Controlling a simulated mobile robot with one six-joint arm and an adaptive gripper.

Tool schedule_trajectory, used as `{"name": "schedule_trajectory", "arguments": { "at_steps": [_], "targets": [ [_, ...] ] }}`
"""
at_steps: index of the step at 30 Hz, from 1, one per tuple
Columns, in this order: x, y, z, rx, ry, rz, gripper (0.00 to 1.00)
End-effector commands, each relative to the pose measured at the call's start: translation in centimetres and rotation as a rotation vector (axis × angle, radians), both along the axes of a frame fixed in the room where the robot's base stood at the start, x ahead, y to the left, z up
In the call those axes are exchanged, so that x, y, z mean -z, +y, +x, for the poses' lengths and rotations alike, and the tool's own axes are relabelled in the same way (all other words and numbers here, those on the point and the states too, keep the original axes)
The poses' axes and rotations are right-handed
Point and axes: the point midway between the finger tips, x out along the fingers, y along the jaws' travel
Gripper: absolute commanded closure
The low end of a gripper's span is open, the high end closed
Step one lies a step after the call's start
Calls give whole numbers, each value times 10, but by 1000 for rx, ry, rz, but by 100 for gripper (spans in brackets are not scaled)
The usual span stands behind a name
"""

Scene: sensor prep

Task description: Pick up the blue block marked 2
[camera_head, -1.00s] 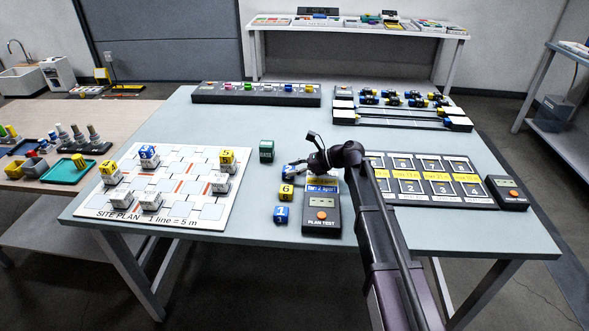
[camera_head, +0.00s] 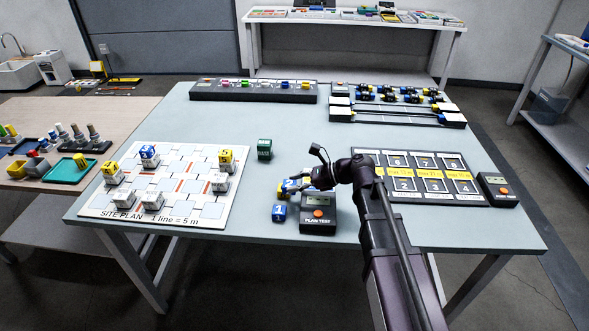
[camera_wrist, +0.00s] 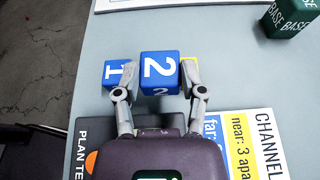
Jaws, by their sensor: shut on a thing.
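The blue block marked 2 (camera_wrist: 160,70) is between the two fingertips of my gripper (camera_wrist: 159,82) in the wrist view, with its white 2 facing up. The fingers press on it from both sides. In the head view my gripper (camera_head: 297,184) is beside the plan test box, and the block is mostly hidden by the fingers. I cannot tell how high the block is above the table.
The blue block marked 1 (camera_head: 279,213) is close by, left of the plan test box (camera_head: 318,215). A yellow block shows only as a sliver (camera_wrist: 188,66). A green base block (camera_head: 264,149) stands behind. The site plan board (camera_head: 190,207) with several blocks is left.

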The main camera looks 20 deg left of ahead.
Motion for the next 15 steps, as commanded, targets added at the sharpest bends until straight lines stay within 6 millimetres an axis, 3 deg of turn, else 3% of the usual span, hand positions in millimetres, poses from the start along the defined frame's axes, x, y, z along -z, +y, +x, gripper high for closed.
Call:
{"name": "schedule_trajectory", "arguments": {
  "at_steps": [1, 6, 15],
  "targets": [
    [-2, -5, -12, 0, 0, 0, 83],
    [-3, -13, -28, 0, 0, 0, 83],
    [-4, -17, -37, 0, 0, 0, 83]
  ]
}}
